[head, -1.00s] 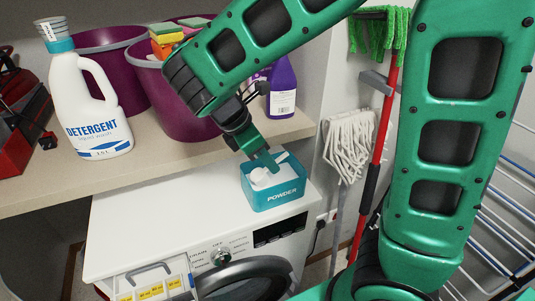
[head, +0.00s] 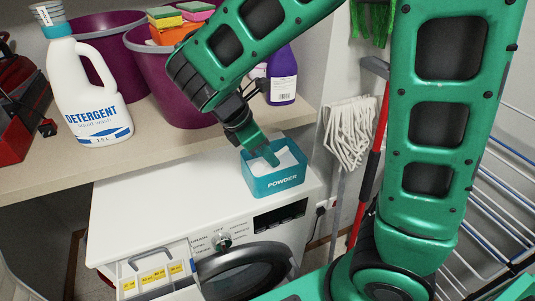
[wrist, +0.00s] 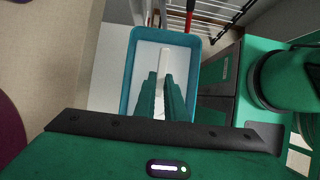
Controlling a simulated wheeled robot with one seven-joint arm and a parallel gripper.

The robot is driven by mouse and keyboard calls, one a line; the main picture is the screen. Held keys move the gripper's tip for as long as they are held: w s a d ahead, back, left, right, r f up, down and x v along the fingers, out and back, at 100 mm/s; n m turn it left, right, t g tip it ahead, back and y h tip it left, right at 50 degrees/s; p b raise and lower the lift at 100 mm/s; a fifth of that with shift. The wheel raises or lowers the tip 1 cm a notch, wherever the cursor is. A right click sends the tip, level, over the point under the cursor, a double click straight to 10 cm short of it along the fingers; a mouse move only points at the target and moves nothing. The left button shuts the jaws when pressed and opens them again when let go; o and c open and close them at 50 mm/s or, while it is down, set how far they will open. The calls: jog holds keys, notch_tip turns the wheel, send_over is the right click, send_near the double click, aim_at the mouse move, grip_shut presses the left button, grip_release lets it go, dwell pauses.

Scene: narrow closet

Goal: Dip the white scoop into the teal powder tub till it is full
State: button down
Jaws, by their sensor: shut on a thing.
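The teal powder tub (head: 277,183) stands on top of the white washing machine, with white powder inside. My gripper (head: 270,157) reaches down into the tub, its fingertips low between the walls. In the wrist view my gripper (wrist: 167,78) is shut on the white scoop (wrist: 166,59), whose pale handle shows between and beyond the fingertips. The scoop's bowl cannot be made out in either view, so I cannot tell how much powder is in it. The tub's rim (wrist: 126,82) surrounds the fingers in the wrist view.
The washing machine top (head: 165,192) is clear left of the tub. On the shelf above stand a detergent bottle (head: 90,95), purple buckets (head: 190,100) and a purple bottle (head: 283,75). A mop (head: 349,130) and a drying rack (head: 500,190) are at the right.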

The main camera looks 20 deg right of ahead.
jog(key=shift+r, duration=0.1)
dwell(0.5)
notch_tip(320, 180, up, 12)
dwell(2.3)
dwell(0.7)
